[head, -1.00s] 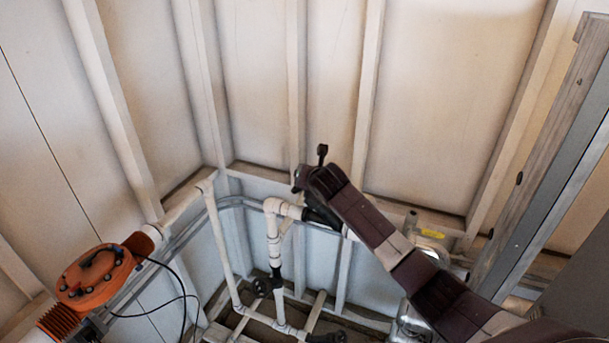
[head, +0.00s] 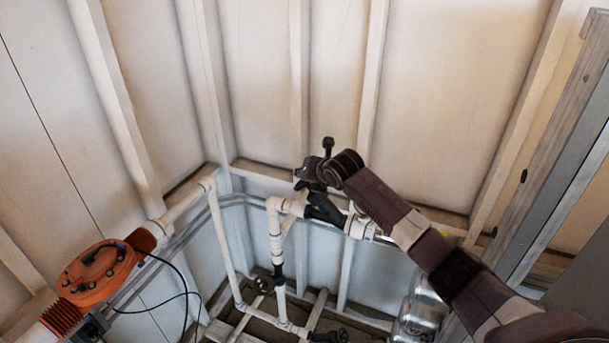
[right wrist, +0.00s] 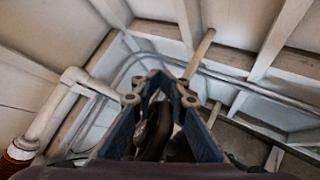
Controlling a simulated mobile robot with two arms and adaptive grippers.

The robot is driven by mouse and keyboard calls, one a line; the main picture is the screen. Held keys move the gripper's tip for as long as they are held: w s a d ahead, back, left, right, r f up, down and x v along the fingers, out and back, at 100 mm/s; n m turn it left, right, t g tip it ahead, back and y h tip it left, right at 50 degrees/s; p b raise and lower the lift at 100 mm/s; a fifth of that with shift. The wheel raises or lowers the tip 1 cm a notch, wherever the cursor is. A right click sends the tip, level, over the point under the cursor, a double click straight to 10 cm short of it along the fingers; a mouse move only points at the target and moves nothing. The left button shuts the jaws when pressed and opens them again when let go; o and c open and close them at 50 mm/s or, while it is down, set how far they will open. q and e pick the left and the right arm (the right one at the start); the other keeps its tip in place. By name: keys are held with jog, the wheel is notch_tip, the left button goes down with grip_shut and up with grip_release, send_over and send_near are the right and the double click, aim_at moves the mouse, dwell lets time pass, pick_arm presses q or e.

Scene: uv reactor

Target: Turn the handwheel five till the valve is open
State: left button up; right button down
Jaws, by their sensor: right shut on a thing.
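My right gripper (head: 308,183) is at the upper white pipe, beside a dark valve (head: 325,210). In the right wrist view, my right gripper (right wrist: 160,98) has its two blue-grey fingers on either side of a dark handwheel (right wrist: 152,132) and is shut on it. The wheel is seen nearly edge-on, and the arm and fingers hide much of it. I see no number on it, and I cannot tell from the pictures how far open the valve is. My left gripper is not in view.
Two more dark handwheels sit lower on the white pipes, one on the upright pipe (head: 265,285) and one near the floor (head: 328,335). An orange round housing (head: 98,270) with black cables is at left. Metal cylinders (head: 420,305) stand below my right arm. Ribbed walls close the corner.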

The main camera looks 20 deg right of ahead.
jog(key=shift+a+f+n+g+y+b, duration=0.25)
jog(key=shift+a+n+g+y+b, duration=0.3)
jog(key=shift+y+b, duration=0.45)
dwell(0.4)
jog(key=shift+a+f+n+g+y+b, duration=0.15)
jog(key=shift+g+y+b, duration=0.25)
jog(key=shift+b, duration=0.45)
jog(key=shift+a+r+n+g+y+b, duration=0.1)
jog(key=shift+a+g+y+b, duration=0.05)
jog(key=shift+y+b, duration=0.55)
dwell(2.2)
jog(key=c, duration=2)
grip_release()
jog(key=shift+f, duration=0.15)
jog(key=shift+o, duration=0.2)
jog(key=shift+s, duration=0.1)
jog(key=shift+v, duration=3.7)
jog(key=shift+a, duration=0.1)
